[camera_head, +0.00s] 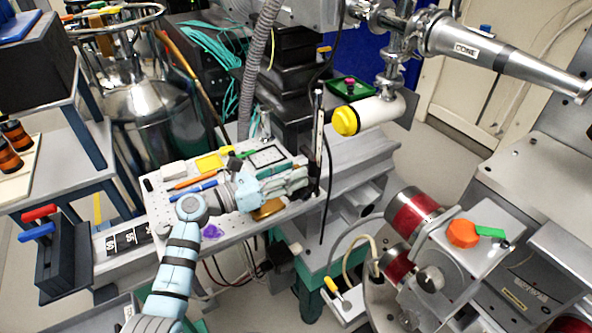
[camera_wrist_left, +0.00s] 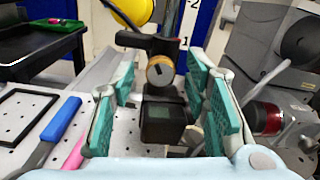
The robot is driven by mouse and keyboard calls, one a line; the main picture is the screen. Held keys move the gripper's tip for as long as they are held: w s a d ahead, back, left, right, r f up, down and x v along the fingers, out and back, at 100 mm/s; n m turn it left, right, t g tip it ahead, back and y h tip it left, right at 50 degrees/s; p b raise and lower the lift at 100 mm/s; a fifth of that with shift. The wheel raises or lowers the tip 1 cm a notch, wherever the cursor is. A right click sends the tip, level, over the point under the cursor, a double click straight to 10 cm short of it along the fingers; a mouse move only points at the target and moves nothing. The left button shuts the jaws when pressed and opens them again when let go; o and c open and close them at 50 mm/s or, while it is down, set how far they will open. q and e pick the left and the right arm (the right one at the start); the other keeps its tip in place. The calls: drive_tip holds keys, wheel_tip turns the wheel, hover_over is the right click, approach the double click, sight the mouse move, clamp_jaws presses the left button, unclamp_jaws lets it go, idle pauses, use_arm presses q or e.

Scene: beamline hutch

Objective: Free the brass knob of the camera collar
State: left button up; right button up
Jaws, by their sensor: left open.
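The brass knob (camera_wrist_left: 160,70) shows in the left wrist view as a round brass-rimmed face with a dark slot. It sits on the dark camera collar (camera_wrist_left: 143,42), which is on an upright post (camera_wrist_left: 168,18). A black box, apparently the camera (camera_wrist_left: 165,121), is just below the knob. My left gripper (camera_wrist_left: 162,92) is open, its teal pads on either side of the box and knob with gaps visible. My right gripper is not in view.
A perforated plate (camera_head: 222,225) carries blue-handled and orange tools left of the gripper. A yellow-capped white cylinder (camera_head: 372,115) hangs above right of the post. A red-banded device (camera_head: 413,212) stands at right. A green tray (camera_head: 350,89) lies behind.

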use_arm(q)
drive_tip(key=shift+x, duration=0.95)
clamp_jaws()
drive_tip(key=shift+r+n+p, duration=0.25)
drive_tip(key=shift+n+p, duration=0.55)
drive_tip(key=shift+p, duration=0.05)
drive_tip(key=shift+n+p, duration=0.3)
drive_tip(key=shift+n, duration=0.2)
drive_tip(key=shift+f, duration=0.2)
unclamp_jaws()
